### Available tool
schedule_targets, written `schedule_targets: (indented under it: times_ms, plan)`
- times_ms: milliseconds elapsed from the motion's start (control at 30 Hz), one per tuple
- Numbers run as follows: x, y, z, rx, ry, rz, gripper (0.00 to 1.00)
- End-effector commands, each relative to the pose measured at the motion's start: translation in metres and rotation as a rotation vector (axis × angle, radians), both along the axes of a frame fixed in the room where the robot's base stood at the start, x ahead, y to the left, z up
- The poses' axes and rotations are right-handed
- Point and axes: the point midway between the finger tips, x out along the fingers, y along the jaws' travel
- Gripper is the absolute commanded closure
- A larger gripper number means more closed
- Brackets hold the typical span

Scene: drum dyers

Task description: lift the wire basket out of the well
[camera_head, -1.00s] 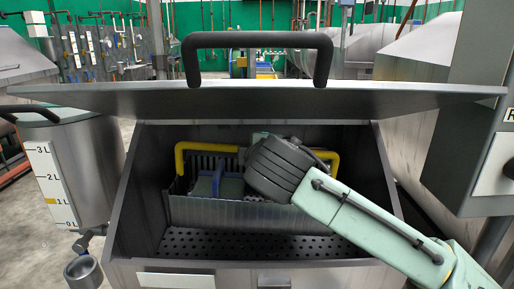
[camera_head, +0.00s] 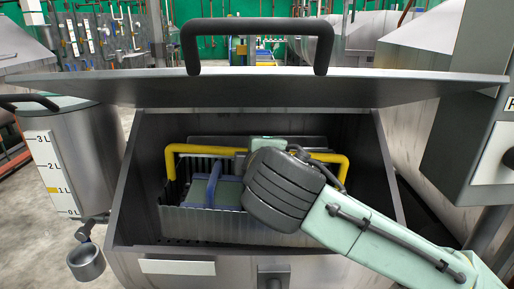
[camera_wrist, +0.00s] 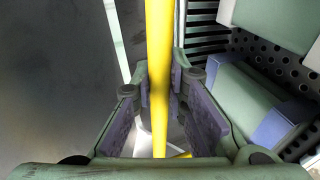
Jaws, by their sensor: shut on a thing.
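The wire basket (camera_head: 222,222) is a grey box with slatted sides and a yellow bar handle (camera_head: 184,150) along its top. It is inside the open steel well (camera_head: 134,205), apparently above the perforated floor. My gripper (camera_wrist: 160,68) is shut on the yellow handle (camera_wrist: 160,30); its two padded fingers stand either side of the bar in the wrist view. In the head view my dark wrist covers the fingers and the basket's right part. Green and blue blocky items (camera_head: 202,192) sit in the basket.
A steel tank with a litre scale (camera_head: 52,170) stands at left, and a grey cabinet (camera_head: 470,110) at right.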

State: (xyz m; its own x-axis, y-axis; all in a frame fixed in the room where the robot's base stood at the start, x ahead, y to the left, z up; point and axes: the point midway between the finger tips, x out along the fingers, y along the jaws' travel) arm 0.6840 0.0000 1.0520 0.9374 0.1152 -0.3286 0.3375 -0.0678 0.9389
Motion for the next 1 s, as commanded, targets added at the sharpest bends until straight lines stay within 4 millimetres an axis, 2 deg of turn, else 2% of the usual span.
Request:
schedule_targets:
  times_ms: [1000]
  plan:
    - [-0.068, 0.000, 0.001, 0.002, -0.008, -0.002, 1.00]
